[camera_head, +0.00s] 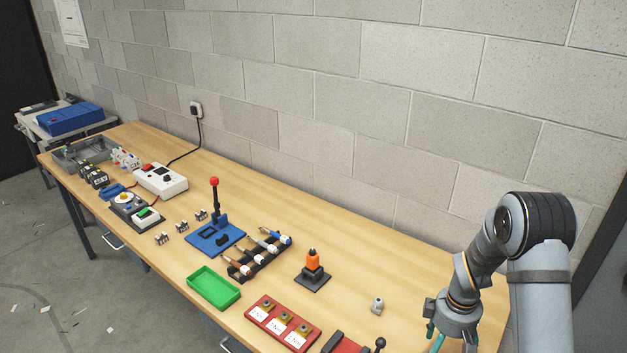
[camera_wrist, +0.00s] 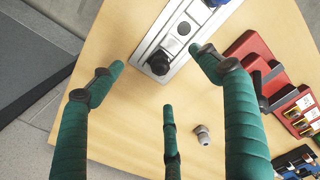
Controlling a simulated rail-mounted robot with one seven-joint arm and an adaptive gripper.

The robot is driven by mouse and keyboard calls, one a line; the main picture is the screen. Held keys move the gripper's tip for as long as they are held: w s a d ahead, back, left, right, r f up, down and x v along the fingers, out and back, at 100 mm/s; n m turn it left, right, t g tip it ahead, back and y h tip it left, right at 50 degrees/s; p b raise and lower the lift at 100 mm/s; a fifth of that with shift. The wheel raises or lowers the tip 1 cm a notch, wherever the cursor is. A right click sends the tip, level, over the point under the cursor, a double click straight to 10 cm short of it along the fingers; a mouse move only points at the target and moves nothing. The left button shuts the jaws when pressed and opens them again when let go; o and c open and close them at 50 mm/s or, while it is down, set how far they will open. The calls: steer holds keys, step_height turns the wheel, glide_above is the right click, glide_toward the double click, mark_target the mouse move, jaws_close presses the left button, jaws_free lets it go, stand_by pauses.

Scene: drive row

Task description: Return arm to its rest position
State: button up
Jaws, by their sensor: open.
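My gripper (camera_head: 449,338) hangs at the right end of the workbench (camera_head: 400,270) in the head view, its lower part cut off by the frame edge. My arm is bent above it at the right. In the wrist view my gripper (camera_wrist: 157,58) has its green fingers spread wide with nothing between them. A grey metal device with a black knob (camera_wrist: 160,62) lies beyond the fingertips. A small grey fitting (camera_wrist: 203,135) lies on the bench between two fingers; it also shows in the head view (camera_head: 377,305), left of my gripper.
A red tray with labelled parts (camera_head: 283,322), an orange-topped stand (camera_head: 312,270), a green tray (camera_head: 213,287) and a blue base with a red-knobbed lever (camera_head: 215,237) stand along the bench. A block wall (camera_head: 330,90) runs behind. The air above the bench is clear.

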steer(key=m, duration=0.4)
steer(key=shift+f, duration=0.3)
steer(key=m, duration=0.4)
steer(key=shift+m+b, duration=0.3)
steer(key=shift+m, duration=0.1)
steer(key=shift+r, duration=0.1)
